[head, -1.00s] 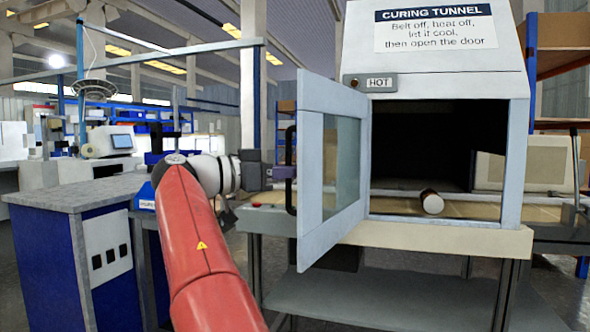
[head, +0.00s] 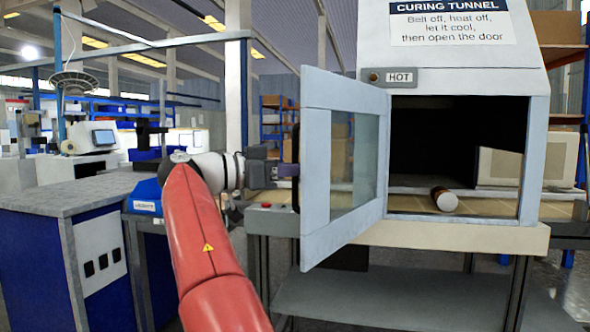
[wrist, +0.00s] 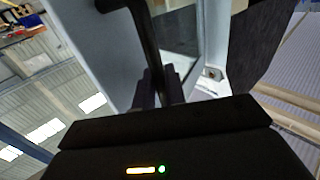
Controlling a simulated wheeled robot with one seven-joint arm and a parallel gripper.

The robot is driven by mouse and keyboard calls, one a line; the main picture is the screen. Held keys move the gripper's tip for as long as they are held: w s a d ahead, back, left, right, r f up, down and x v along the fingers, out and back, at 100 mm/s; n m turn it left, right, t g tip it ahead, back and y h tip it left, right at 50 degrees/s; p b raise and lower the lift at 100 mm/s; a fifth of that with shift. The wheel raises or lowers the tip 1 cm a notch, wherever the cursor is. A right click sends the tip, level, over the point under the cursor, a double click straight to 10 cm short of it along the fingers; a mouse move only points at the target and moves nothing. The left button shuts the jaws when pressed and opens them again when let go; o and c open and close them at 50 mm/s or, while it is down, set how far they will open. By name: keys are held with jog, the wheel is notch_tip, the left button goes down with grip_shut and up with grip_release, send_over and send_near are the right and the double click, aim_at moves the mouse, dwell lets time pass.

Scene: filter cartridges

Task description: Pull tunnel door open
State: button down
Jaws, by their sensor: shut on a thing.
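The tunnel door (head: 316,170) is a pale grey frame with a glass pane, hinged on its right side and standing well open toward me. Its dark bar handle (wrist: 149,45) is on the outer face. My gripper (head: 289,170) is at the door's left edge, shut on the handle; the wrist view shows its fingers (wrist: 160,88) on either side of the bar. The curing tunnel (head: 466,237) has a dark open mouth. A brown and white cartridge (head: 444,199) lies on its side on the belt just inside the opening.
A sign (head: 449,22) and a HOT label (head: 400,77) are on the tunnel hood; the lamp beside the label looks unlit. A grey-topped blue cabinet (head: 70,205) stands at the left. A lower shelf (head: 400,290) runs under the tunnel.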

jog(key=c, duration=1.5)
grip_release()
jog(key=shift+c, duration=0.2)
jog(key=p+v, duration=0.1)
jog(key=v, duration=0.6)
jog(key=shift+a+p, duration=0.35)
jog(key=shift+p, duration=0.05)
jog(key=shift+s+f, duration=0.1)
jog(key=shift+s, duration=0.05)
